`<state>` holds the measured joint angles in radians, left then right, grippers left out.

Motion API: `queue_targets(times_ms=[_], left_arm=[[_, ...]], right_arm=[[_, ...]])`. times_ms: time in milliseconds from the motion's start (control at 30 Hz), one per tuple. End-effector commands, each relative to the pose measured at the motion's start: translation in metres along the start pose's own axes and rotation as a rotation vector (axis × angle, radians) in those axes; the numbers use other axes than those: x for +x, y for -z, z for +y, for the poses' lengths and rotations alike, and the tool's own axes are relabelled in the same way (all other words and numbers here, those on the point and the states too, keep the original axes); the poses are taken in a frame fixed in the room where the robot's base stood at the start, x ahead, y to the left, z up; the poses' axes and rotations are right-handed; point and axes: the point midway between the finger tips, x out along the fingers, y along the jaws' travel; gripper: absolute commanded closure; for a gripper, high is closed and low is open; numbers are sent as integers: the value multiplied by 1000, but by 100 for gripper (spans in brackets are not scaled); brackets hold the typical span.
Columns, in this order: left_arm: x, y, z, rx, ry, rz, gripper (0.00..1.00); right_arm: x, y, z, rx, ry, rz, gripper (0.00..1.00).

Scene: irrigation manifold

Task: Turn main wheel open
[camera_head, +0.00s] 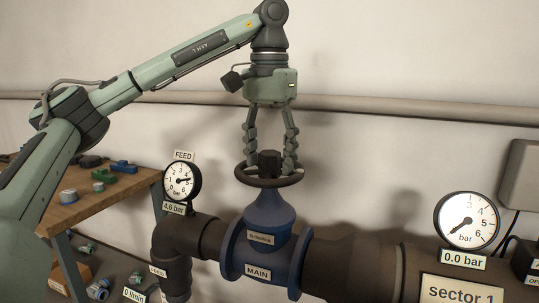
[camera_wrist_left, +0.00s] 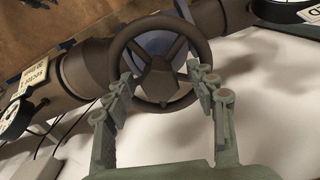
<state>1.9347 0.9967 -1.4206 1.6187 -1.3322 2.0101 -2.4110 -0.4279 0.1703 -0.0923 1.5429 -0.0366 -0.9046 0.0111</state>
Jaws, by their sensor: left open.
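The main wheel (camera_head: 244,177) is a dark handwheel lying flat on top of the blue valve (camera_head: 266,217) labelled MAIN. In the left wrist view the wheel (camera_wrist_left: 123,42) shows its round rim, spokes and hub. My left gripper (camera_head: 268,168) points straight down over the wheel with its fingers spread. Its fingertips are at about rim height, one on each side of the hub. In the left wrist view the open fingers (camera_wrist_left: 163,85) flank the near part of the wheel; I cannot tell whether they touch it. My right gripper is not in view.
The FEED gauge (camera_head: 181,182) reads 4.6 bar, left of the valve. The sector 1 gauge (camera_head: 467,220) reads 0.0 bar, at right. A wooden bench (camera_head: 110,200) with small fittings stands at left. A pipe (camera_head: 400,105) runs along the wall behind the gripper.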

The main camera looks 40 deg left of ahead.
Motion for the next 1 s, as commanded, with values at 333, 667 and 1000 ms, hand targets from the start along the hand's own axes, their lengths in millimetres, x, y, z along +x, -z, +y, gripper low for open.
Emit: queue_targets(times_ms=[333, 667, 1000], left_arm=[[0, 0, 0, 0, 0, 0, 75], [0, 0, 0, -10, 0, 0, 93], [0, 0, 0, -161, 0, 0, 93]], right_arm=[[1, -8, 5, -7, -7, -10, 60], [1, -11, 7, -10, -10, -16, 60], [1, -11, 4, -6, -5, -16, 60]])
